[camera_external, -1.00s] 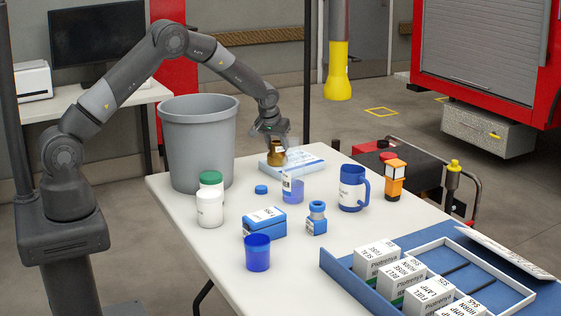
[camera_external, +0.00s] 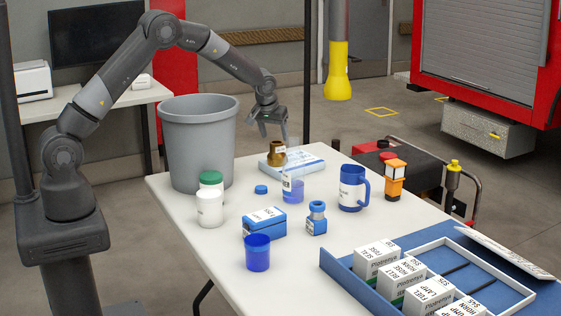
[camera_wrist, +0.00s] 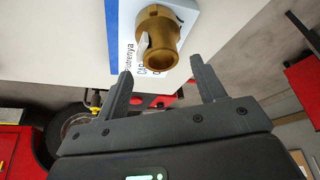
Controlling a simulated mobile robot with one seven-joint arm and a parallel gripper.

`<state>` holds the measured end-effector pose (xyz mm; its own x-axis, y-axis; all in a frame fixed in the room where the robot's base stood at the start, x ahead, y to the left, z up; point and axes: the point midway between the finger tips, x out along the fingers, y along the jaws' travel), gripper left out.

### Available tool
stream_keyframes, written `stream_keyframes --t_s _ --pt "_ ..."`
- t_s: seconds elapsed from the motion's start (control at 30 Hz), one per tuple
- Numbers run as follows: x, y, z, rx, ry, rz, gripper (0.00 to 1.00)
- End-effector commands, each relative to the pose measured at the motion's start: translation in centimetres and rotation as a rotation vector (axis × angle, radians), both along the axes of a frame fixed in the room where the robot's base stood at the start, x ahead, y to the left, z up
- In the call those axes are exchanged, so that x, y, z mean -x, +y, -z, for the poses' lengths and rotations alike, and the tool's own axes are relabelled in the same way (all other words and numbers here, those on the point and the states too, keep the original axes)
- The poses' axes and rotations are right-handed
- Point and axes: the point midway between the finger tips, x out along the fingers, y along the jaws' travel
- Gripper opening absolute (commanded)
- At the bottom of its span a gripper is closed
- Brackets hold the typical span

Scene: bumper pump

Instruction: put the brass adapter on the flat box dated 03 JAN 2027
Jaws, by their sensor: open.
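The brass adapter (camera_external: 276,154) stands on a flat white-and-blue box (camera_external: 304,158) at the far end of the table. In the wrist view the brass adapter (camera_wrist: 158,36) is upright on the flat box (camera_wrist: 186,10), near its edge, with printed text partly hidden beside it. The date on the box cannot be read. My gripper (camera_external: 270,140) is above the adapter, apart from it. In the wrist view my gripper (camera_wrist: 160,75) is open and empty, with the adapter beyond its fingertips.
A grey bin (camera_external: 198,145) stands left of the box. A clear cup with blue liquid (camera_external: 293,188) stands just in front. A blue mug (camera_external: 352,188), a blue box (camera_external: 265,221) and white jars (camera_external: 210,206) stand nearer. A blue tray (camera_external: 345,275) holds several cartons.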

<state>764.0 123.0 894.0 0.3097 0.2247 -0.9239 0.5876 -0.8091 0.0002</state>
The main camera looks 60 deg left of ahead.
Motion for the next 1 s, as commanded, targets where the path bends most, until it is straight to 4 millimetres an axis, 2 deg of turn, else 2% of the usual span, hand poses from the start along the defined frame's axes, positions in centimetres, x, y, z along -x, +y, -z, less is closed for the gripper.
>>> stream_keyframes --t_s 0.1,0.3,0.67,0.77,0.83,1.0 --pt "0.8 -0.6 -2.4 -0.001 -0.003 0.000 0.63" --pt "1.8 -1.2 -5.3 -0.001 -0.001 0.000 0.63" --pt "2.7 -1.7 -7.2 0.002 -0.003 0.006 0.63" --pt "4.0 -2.1 -9.3 0.006 -0.007 0.024 0.63" --pt "5.6 -2.6 -11.2 0.012 -0.011 0.047 0.63" --pt "10.7 -4.2 -16.2 0.023 -0.020 0.117 0.63"
